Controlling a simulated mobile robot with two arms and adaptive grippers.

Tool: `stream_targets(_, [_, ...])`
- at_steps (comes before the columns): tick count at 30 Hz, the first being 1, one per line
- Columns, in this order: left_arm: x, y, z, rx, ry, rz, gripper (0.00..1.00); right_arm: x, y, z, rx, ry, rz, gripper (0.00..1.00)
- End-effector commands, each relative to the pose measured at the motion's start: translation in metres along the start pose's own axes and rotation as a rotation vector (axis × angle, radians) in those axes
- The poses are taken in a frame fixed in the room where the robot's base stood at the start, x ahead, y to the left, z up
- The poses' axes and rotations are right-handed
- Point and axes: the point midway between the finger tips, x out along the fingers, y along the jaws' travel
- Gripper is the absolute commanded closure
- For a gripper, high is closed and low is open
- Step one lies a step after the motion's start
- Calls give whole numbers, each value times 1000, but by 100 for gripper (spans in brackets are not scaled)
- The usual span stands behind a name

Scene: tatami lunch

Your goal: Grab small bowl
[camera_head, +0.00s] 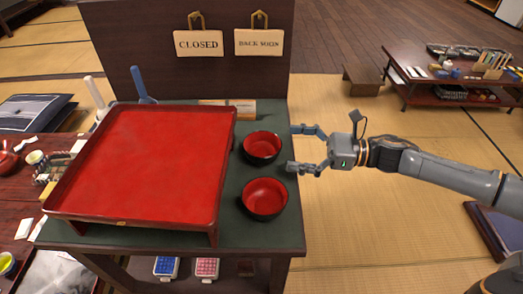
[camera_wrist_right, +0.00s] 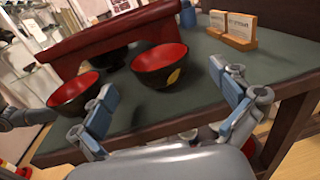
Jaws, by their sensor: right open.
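Two round bowls, black outside and red inside, stand upright on the dark green table top. The far bowl (camera_head: 262,146) looks a little smaller than the near bowl (camera_head: 264,197) in the head view. My right gripper (camera_head: 294,148) is open and empty, just right of the far bowl, with its fingers pointing at it. In the right wrist view, the far bowl (camera_wrist_right: 160,66), with a gold leaf mark, lies ahead between the open fingers (camera_wrist_right: 165,90). The near bowl (camera_wrist_right: 75,91) stands to its left. No contact with either bowl shows. My left gripper is not in the head view.
A large red tray (camera_head: 150,150) fills the table left of the bowls. A dark board with two hanging signs (camera_head: 199,43) rises at the back. The table's right edge (camera_head: 297,200) is beside the bowls. Open tatami floor (camera_head: 380,220) lies to the right.

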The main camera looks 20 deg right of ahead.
Motion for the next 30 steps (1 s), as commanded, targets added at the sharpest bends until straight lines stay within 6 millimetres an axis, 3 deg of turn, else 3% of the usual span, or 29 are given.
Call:
stream_targets(8, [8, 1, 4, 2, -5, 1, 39, 24, 0, 1, 0, -1, 0, 0])
stream_targets(18, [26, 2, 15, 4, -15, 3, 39, 68, 2, -1, 1, -1, -2, 0])
stream_targets(26, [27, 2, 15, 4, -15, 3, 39, 70, 2, -2, 2, 1, -4, 0])
stream_targets(30, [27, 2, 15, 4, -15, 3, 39, 70, 2, -2, 2, 1, -3, 26])
